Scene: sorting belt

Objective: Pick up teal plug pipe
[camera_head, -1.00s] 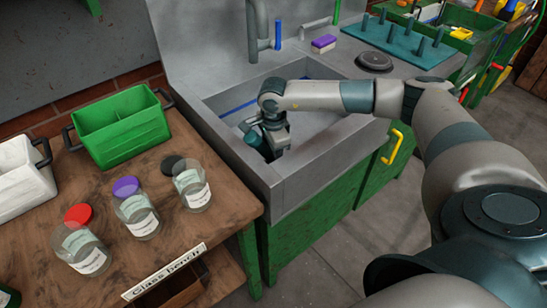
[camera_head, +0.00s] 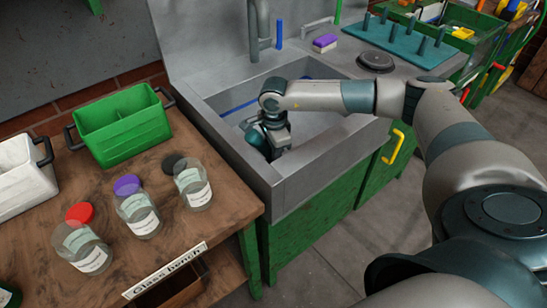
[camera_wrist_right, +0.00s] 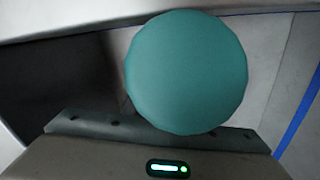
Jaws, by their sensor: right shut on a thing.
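The teal plug pipe (camera_wrist_right: 187,72) shows in the right wrist view as a large, round, flat teal end, very close to the camera. Its length behind that end is hidden. My right gripper (camera_head: 270,152) is down inside the grey sink (camera_head: 300,167), near its left front corner, and is shut on the teal plug pipe. In the head view the gripper and the sink wall hide most of the pipe. My left gripper is not in view.
The sink's front and left walls stand close around my right gripper. A teal peg rack (camera_head: 405,40) and a black disc (camera_head: 376,61) lie right of the basin.

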